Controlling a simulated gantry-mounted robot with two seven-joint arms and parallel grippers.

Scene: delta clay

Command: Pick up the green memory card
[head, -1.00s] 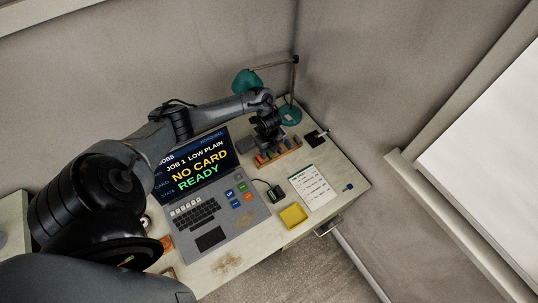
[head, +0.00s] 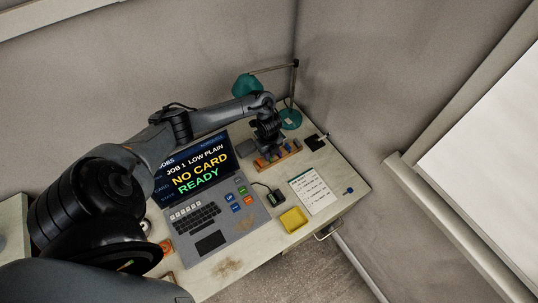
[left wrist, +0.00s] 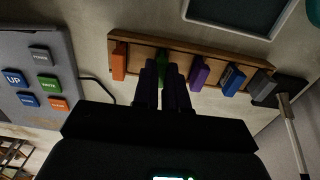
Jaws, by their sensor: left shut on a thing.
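The green memory card (left wrist: 162,56) stands in a wooden rack (left wrist: 142,42) in the left wrist view, second from the left. My left gripper (left wrist: 161,70) is shut on it, and the fingers hide its lower part. I cannot tell whether the card is lifted at all. In the head view my left gripper (head: 266,142) is over the left part of the rack (head: 279,161) and hides the green card. My right gripper is not in view.
An orange card (left wrist: 119,60) is left of the green one; purple (left wrist: 200,72) and blue (left wrist: 232,78) cards are to its right. The laptop (head: 205,195) reads "NO CARD READY". A teal lamp (head: 291,118), yellow tray (head: 293,220) and printed sheet (head: 314,191) are nearby.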

